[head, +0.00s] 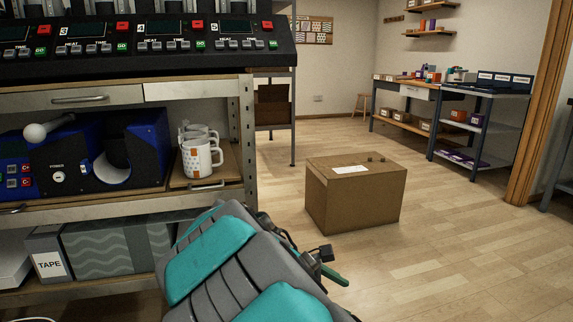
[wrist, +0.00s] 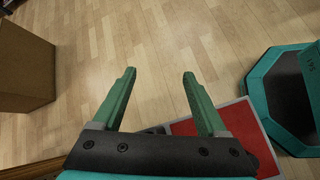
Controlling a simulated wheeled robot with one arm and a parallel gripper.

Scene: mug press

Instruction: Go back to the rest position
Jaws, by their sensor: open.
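My gripper (wrist: 159,73) is open and empty, its two green fingers apart over bare wooden floor in the wrist view. In the head view my teal and grey arm rises from the bottom centre, and a green finger of the gripper (head: 334,276) shows low, in front of the cardboard box. The other finger is mostly hidden there. Nothing is between the fingers.
White mugs (head: 197,160) with orange squares stand on a wooden tray (head: 228,172) on the shelf at left, beside a blue and black press (head: 95,150). A closed cardboard box (head: 355,195) stands on the floor. The floor (head: 465,235) right of it is clear.

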